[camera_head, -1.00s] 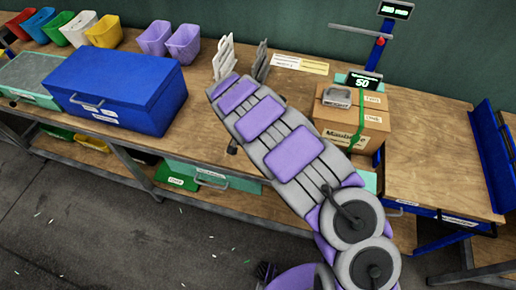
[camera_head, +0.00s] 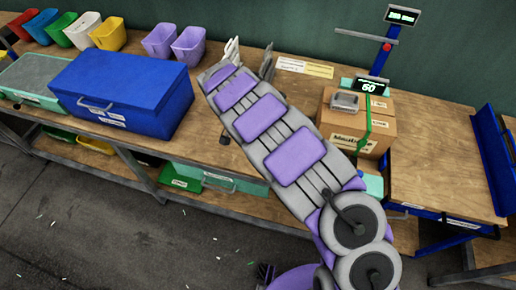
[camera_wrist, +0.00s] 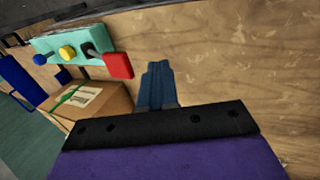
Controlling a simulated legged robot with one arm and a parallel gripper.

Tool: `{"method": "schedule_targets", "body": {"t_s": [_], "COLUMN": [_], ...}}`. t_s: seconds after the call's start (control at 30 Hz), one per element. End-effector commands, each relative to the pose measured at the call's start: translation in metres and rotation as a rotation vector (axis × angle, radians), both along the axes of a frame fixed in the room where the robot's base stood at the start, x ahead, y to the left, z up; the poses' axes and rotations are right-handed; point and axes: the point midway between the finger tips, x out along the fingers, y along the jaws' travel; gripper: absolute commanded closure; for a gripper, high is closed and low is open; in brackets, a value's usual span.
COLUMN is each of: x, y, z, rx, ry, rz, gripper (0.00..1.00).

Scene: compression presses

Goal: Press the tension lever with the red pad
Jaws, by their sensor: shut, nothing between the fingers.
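In the wrist view, the red pad (camera_wrist: 119,65) sits at the end of a short dark tension lever (camera_wrist: 91,49) on a turquoise panel (camera_wrist: 72,43). The panel also carries a yellow knob (camera_wrist: 67,52) and a blue knob (camera_wrist: 42,59). My gripper (camera_wrist: 157,68) is shut and empty. In that picture its tips lie to the right of the red pad, with a gap between them. In the head view my arm's links hide the gripper, and I cannot make out the red pad.
A carton (camera_head: 345,128) with a green strap (camera_head: 367,125) stands right of my arm, by a display (camera_head: 371,86). A blue toolbox (camera_head: 125,95) stands to the left. Grey upright pieces (camera_head: 267,63) show behind my arm. The bench's right part (camera_head: 432,160) is clear.

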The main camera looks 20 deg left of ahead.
Motion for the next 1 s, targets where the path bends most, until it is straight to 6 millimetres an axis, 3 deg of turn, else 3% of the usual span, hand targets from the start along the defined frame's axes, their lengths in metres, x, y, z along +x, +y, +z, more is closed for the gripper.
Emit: {"method": "schedule_targets", "body": {"t_s": [0.1,0.3,0.63,1.0], "x": [0.001,0.002,0.001,0.001], "y": [0.006,0.014,0.031,0.02], "z": [0.028,0.056,0.06,0.064], "rx": [0.008,0.012,-0.002,0.007], "ry": [-0.004,-0.006,-0.004,-0.005], "rz": [-0.001,-0.003,-0.003,-0.004], "gripper": [1.0,1.0,1.0,1.0]}}
